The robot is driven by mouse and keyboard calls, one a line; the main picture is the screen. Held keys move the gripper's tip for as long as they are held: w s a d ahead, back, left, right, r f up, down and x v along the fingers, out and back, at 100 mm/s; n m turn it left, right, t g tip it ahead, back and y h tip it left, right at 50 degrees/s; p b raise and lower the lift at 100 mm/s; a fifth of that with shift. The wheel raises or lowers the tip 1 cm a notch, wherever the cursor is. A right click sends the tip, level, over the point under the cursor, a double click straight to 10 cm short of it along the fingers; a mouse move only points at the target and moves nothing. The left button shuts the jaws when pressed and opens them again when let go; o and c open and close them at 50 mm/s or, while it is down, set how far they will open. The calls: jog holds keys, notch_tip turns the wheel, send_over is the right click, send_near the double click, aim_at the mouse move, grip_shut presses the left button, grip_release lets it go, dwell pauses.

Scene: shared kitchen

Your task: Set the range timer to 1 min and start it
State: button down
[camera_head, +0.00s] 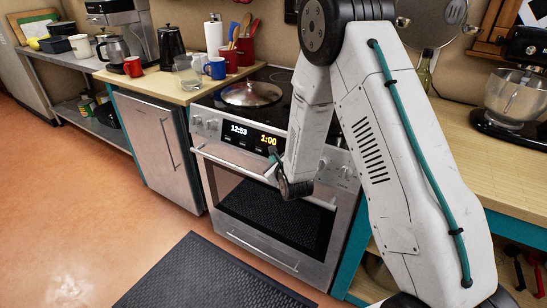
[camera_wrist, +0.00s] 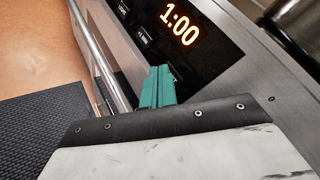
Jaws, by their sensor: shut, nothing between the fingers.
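The range (camera_head: 210,165) stands between two counters. Its black control panel (camera_head: 240,137) shows 12:53 in white on the left and 1:00 in amber on the right. In the wrist view the amber timer digits (camera_wrist: 180,24) read 1:00. Small labelled buttons, including one (camera_wrist: 143,36), lie in a row below the digits. My gripper (camera_wrist: 158,72) has teal fingers, closed together and empty. The fingertips are at the lower part of the panel, below the digits, and partly hide a button there. I cannot tell whether they touch it. My gripper also shows in the head view (camera_head: 273,155).
The oven door handle (camera_head: 235,164) runs across the front below the panel, close to my gripper. Knobs (camera_head: 204,123) flank the panel. A lidded pan (camera_head: 251,94) sits on the cooktop. A dark mat (camera_head: 205,275) lies on the floor in front.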

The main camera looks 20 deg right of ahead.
jog(key=shift+d, duration=0.25)
jog(key=s+a+r, duration=0.2)
jog(key=s+a, duration=0.1)
jog(key=a, duration=0.1)
jog(key=shift+s+a, duration=0.4)
dwell(0.9)
jog(key=s+f+n+g, duration=0.4)
jog(key=f+n, duration=0.2)
jog(key=s+r+n+g, duration=0.1)
jog(key=s+n+g, duration=0.4)
jog(key=s+n, duration=0.25)
jog(key=s+d+r+n+g, duration=0.2)
jog(key=s+r+n, duration=0.5)
jog(key=s+r, duration=0.7)
jog(key=s+d+r+n+g, duration=0.2)
jog(key=s+d+r+n, duration=0.3)
jog(key=s+r, duration=1)
jog(key=shift+r+n, duration=0.25)
jog(key=shift+n, duration=1.4)
